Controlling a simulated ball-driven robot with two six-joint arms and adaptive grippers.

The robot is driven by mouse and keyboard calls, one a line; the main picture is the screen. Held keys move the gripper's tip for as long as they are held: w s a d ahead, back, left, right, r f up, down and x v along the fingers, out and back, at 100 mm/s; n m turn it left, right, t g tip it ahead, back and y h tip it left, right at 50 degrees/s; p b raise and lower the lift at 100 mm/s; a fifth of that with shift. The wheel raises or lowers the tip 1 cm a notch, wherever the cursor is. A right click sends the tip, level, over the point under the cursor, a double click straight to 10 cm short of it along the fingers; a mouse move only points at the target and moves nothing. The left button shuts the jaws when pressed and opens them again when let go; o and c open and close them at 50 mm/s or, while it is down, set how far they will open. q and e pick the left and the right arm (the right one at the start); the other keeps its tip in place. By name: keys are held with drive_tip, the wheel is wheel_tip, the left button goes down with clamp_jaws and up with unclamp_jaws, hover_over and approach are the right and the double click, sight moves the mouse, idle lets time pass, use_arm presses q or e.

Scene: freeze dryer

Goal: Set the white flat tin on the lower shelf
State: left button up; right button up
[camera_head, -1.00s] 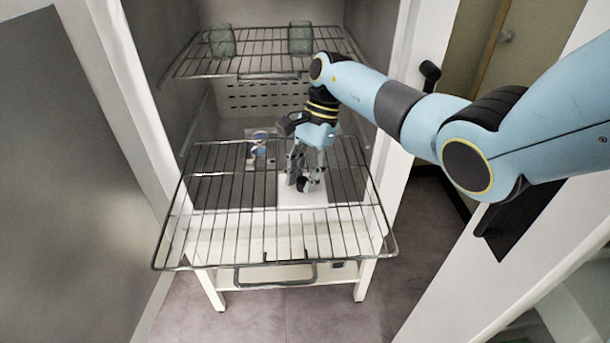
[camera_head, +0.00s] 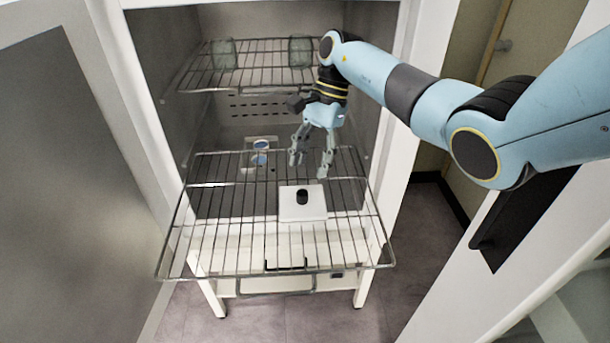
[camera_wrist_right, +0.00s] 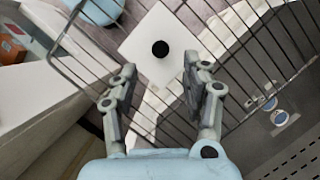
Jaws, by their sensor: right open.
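The white flat tin (camera_head: 290,207) is a square with a black knob (camera_head: 302,197) on top. It lies flat on the pulled-out lower wire shelf (camera_head: 235,232). In the right wrist view the tin (camera_wrist_right: 145,48) lies beyond my fingertips, with nothing between them. My right gripper (camera_head: 312,172) is open and empty, above and just behind the tin, apart from it. It also shows in the right wrist view (camera_wrist_right: 162,90). My left gripper is not in view.
An upper wire shelf (camera_head: 250,77) holds two clear glass containers (camera_head: 224,54) (camera_head: 300,50). The cabinet's side walls flank the shelves. The lower shelf is clear to the left of the tin. A round blue-and-white item (camera_head: 261,148) shows behind it.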

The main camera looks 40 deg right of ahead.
drive_tip(key=v, duration=0.5)
drive_tip(key=shift+d+r+p, duration=0.1)
drive_tip(key=shift+r+p, duration=0.1)
drive_tip(key=shift+p, duration=0.2)
